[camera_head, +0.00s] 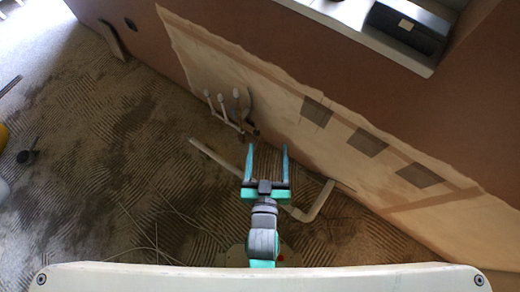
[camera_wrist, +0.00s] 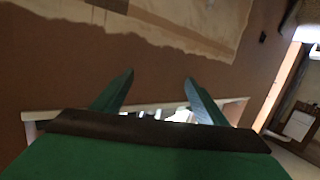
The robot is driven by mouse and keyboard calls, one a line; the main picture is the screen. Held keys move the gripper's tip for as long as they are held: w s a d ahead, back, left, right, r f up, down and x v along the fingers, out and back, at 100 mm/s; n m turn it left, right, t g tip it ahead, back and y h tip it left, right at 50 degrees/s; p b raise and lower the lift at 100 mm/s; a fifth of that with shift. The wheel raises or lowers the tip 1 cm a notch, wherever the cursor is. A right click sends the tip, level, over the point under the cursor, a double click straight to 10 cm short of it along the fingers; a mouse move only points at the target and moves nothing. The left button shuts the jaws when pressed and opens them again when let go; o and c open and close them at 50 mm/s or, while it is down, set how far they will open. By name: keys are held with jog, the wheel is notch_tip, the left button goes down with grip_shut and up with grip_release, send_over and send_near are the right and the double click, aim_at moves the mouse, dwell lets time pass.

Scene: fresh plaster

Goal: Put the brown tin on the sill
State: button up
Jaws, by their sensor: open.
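The white sill (camera_head: 335,14) runs along the window recess at the top right of the head view. A black box with a pale label (camera_head: 408,27) stands on it. I cannot make out a brown tin in either view. My gripper (camera_head: 265,148) is open and empty, its two blue-green fingers apart, over the floor in front of the wall. In the wrist view the open fingers (camera_wrist: 159,76) point at the brown wall. A pale frame strip (camera_wrist: 40,115) shows behind them, partly hidden by the gripper; I cannot tell whether it is the sill.
The brown wall (camera_head: 220,20) has a pale unplastered patch (camera_head: 280,105) with dark squares. Several upright pipe ends (camera_head: 222,105) stand at its foot. A pale bent pipe (camera_head: 318,202) lies near my gripper. The ridged floor (camera_head: 100,160) is largely clear.

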jog(key=s+a+y, duration=0.1)
jog(key=s+a, duration=0.1)
jog(key=s, duration=1.4)
jog(key=shift+f+g, duration=0.2)
jog(key=shift+g, duration=0.1)
jog(key=shift+a, duration=0.1)
